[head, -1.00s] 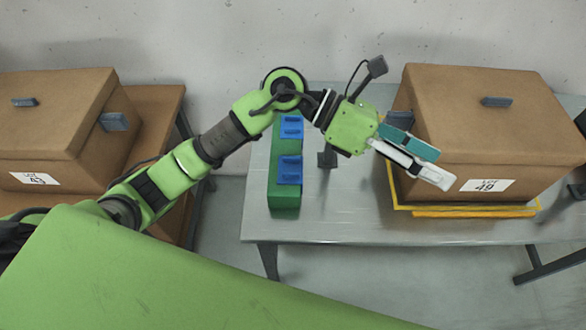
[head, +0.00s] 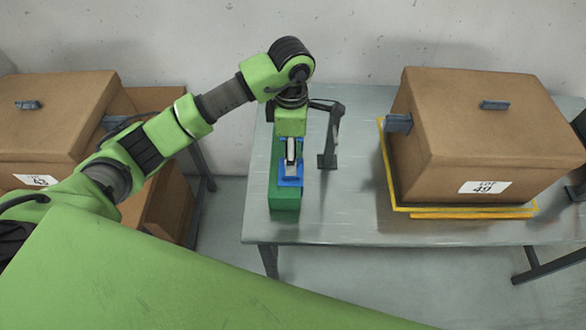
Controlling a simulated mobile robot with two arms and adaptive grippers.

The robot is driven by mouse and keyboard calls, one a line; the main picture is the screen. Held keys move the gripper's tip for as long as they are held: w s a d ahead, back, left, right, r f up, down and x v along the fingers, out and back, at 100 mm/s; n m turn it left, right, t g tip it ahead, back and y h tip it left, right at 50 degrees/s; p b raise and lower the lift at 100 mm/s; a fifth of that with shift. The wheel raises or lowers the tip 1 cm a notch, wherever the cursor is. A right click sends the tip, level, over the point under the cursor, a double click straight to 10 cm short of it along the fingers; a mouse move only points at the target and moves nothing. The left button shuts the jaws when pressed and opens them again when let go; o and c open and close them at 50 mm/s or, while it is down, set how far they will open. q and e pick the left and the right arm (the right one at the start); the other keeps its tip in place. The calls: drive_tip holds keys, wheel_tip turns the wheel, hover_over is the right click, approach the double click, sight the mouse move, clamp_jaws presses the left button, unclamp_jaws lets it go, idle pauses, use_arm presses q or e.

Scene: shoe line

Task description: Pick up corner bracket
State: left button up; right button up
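A green block (head: 285,202) stands on the grey table, long side running away from me. A blue piece (head: 290,181), which I take to be the corner bracket, sits on its near part. My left gripper (head: 291,163) points down over this piece, its fingertips at or just above it. I cannot tell whether they touch it or how far apart they are. The far part of the block is hidden behind my gripper and wrist. My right gripper is not in view.
A brown lidded box (head: 465,140) labelled LOT 49 stands on a yellow frame (head: 470,209) at the table's right. A dark stand (head: 328,140) is just right of the block. Another box (head: 55,125) is at left. The table (head: 345,205) between block and right box is clear.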

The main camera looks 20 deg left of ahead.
sight(297, 181)
use_arm(q)
drive_tip(key=shift+f, duration=0.65)
drive_tip(key=shift+f+p, duration=0.35)
drive_tip(key=shift+p, duration=0.05)
drive_tip(key=f, duration=0.2)
drive_tip(key=f+p, duration=0.1)
drive_tip(key=shift+w+d+f, duration=0.1)
drive_tip(key=shift+w+f, duration=0.1)
drive_tip(key=shift+f, duration=0.6)
drive_tip(key=c, duration=1.2)
